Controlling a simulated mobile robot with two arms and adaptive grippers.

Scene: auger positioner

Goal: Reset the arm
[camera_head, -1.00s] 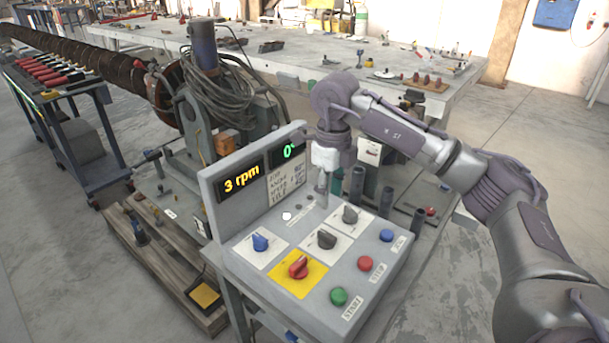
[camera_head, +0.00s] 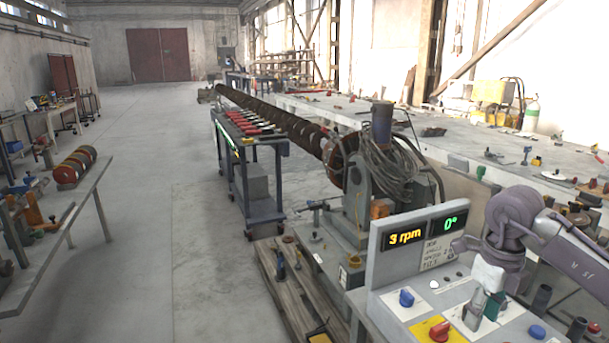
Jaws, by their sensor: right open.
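The grey control panel (camera_head: 372,307) stands at the lower right. Its display reads 3 rpm (camera_head: 404,237) and 0° (camera_head: 450,222). A blue knob (camera_head: 406,298), a red knob (camera_head: 440,331) on a yellow plate and a blue button (camera_head: 537,332) show on its sloped face. The lower part of the panel is cut off by the frame. My right gripper (camera_head: 482,314) comes in from the right, open, pointing down over the panel's face to the right of the blue knob. It hides part of the panel, and I cannot tell whether it touches anything. My left gripper is not in view.
The long auger (camera_head: 290,125) runs back from the motor unit (camera_head: 357,195) behind the panel. A tool cart (camera_head: 283,186) stands beside it. A long workbench (camera_head: 355,110) lies to the right, another table (camera_head: 78,205) to the left. The floor between is clear.

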